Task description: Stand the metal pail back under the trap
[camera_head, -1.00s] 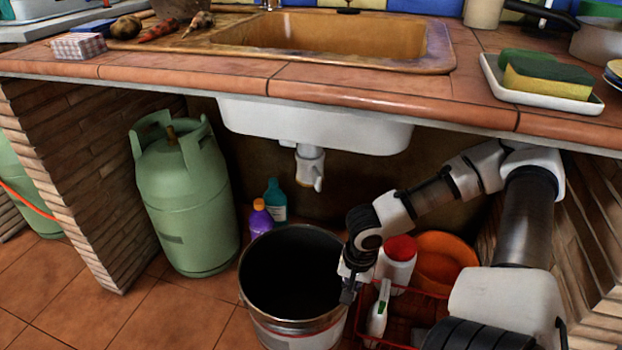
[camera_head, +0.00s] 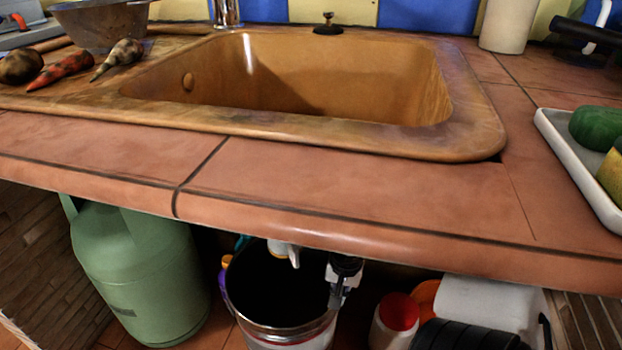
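The metal pail (camera_head: 285,333) stands upright at the bottom middle, open and dark inside, partly below the counter edge. The white trap (camera_head: 285,252) hangs under the sink; only its lower end shows, overlapping the pail's far rim from this viewpoint. Its height above the pail cannot be judged. My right gripper (camera_head: 338,296) is at the pail's right rim, its fingers closed on the rim. The pail's base is out of frame. My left gripper is not in view.
A green gas cylinder (camera_head: 140,275) stands left of the pail. A purple bottle (camera_head: 224,285) is beside its left rim. A red-lidded white container (camera_head: 396,318) and an orange tub (camera_head: 424,297) stand right. The counter edge (camera_head: 300,236) overhangs everything.

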